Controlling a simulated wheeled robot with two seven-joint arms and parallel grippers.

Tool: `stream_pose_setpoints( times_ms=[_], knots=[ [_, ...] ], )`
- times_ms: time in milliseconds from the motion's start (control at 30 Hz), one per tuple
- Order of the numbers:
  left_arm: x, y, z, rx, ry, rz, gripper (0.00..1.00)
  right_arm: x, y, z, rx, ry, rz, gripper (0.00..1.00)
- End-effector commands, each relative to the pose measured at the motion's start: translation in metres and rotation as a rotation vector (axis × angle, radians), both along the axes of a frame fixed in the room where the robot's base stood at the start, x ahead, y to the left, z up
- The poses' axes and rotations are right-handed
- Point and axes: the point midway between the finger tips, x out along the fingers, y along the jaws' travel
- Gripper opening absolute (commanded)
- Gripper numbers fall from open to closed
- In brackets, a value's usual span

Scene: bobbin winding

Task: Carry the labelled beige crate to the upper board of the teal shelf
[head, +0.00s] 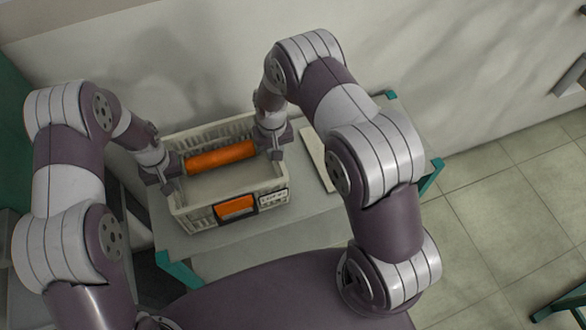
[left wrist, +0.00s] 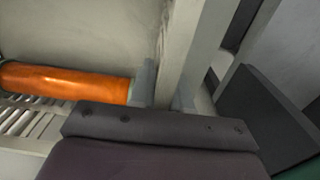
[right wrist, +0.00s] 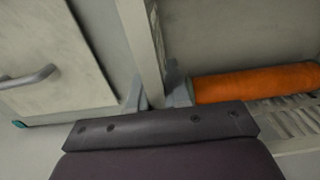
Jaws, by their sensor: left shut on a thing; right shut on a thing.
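The beige crate (head: 194,221) with slotted walls stands on a grey table with teal legs in the head view. Its front wall has an orange label (head: 236,207) and a small white tag (head: 272,197). An orange bobbin (head: 220,157) lies inside by the back wall; it also shows in the left wrist view (left wrist: 65,82) and the right wrist view (right wrist: 255,82). My left gripper (head: 168,184) is shut on the crate's left wall. My right gripper (head: 274,150) is shut on its right wall. I cannot tell whether the crate is lifted. The upper board is not identifiable.
The grey table (head: 305,226) has free room right of the crate. A pale flat panel (head: 318,160) with a handle, seen in the right wrist view (right wrist: 50,60), lies there. A wall runs behind. A teal surface (head: 12,95) stands at the far left.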

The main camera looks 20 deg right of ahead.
Motion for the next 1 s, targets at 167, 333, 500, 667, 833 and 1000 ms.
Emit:
stream_pose_setpoints(
  times_ms=[167,333,500,667,833,1000],
  knots=[
    [0.0,0.0,-0.001,0.0,0.0,0.0,0.43,0.0,0.0,-0.001,0.0,0.0,0.0,0.43],
    [0.0,0.0,-0.001,0.0,0.0,0.0,0.43,0.0,0.0,-0.001,0.0,0.0,0.0,0.43],
    [0.001,0.0,0.015,0.0,-0.004,0.0,0.43,0.0,0.0,-0.001,0.0,0.0,0.0,0.43],
    [0.001,0.0,0.057,-0.001,-0.005,0.0,0.43,0.0,0.0,-0.001,0.0,0.0,0.0,0.43],
    [0.001,0.0,0.097,0.0,-0.003,0.0,0.43,0.0,0.0,-0.001,0.0,0.0,0.0,0.43],
    [0.001,0.0,0.116,0.0,0.0,0.0,0.43,0.0,0.0,0.001,0.0,-0.001,0.0,0.43]
  ],
)
